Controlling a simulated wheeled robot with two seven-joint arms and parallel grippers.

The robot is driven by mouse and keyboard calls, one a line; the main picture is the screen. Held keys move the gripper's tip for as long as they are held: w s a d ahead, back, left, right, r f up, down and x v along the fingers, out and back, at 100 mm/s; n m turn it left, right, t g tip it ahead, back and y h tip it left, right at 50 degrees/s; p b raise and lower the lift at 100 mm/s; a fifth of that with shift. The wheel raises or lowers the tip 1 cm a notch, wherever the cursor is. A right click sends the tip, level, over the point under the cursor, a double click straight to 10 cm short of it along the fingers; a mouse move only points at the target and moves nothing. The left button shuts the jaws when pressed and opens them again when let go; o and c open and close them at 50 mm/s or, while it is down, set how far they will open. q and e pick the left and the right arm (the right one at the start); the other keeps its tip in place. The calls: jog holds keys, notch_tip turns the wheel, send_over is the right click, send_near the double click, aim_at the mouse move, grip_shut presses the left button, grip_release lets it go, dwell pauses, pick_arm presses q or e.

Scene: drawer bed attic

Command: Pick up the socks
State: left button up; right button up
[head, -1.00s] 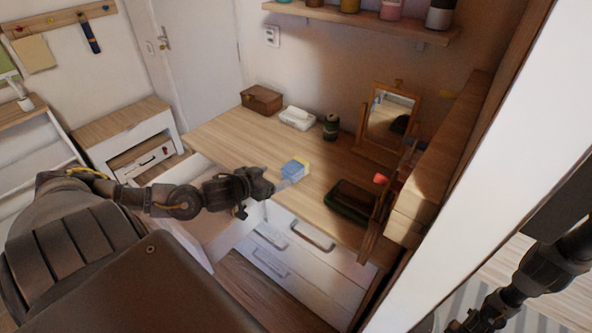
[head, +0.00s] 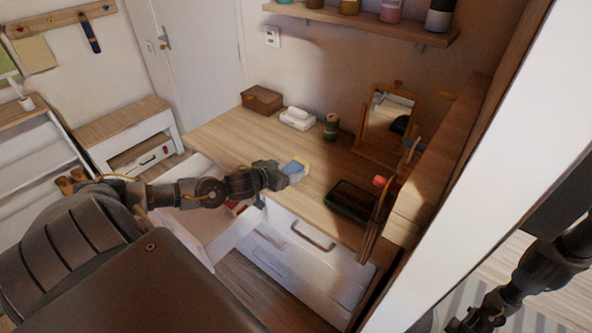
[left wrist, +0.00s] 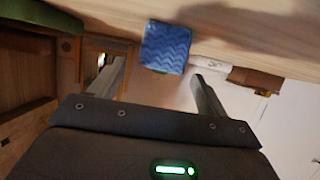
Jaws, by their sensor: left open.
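The socks (head: 298,169) are a small blue folded bundle with a yellow part, lying on the wooden desk top near its front edge. In the left wrist view the socks (left wrist: 166,47) show a blue zigzag knit face just beyond and between the finger ends. My left gripper (head: 284,176) is open and empty, close to the socks on their left side. In the left wrist view its two fingers (left wrist: 158,72) stand well apart; whether they touch the socks I cannot tell. My right gripper (head: 466,322) is low at the right edge, dark and partly cut off.
The desk (head: 235,135) holds a brown box (head: 262,99), a tissue pack (head: 298,118), a green spool-like can (head: 331,127), a mirror (head: 388,120) and a dark green tray (head: 350,201). An open drawer (head: 235,232) juts out below my left arm.

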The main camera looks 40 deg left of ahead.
aim_at(294, 166)
pick_arm(q)
jog(key=x, duration=0.4)
jog(key=shift+w+d+r+p, duration=0.15)
jog(key=shift+w+p, duration=0.1)
jog(key=shift+p, duration=0.15)
jog(key=shift+c, duration=0.2)
jog(key=c, duration=1)
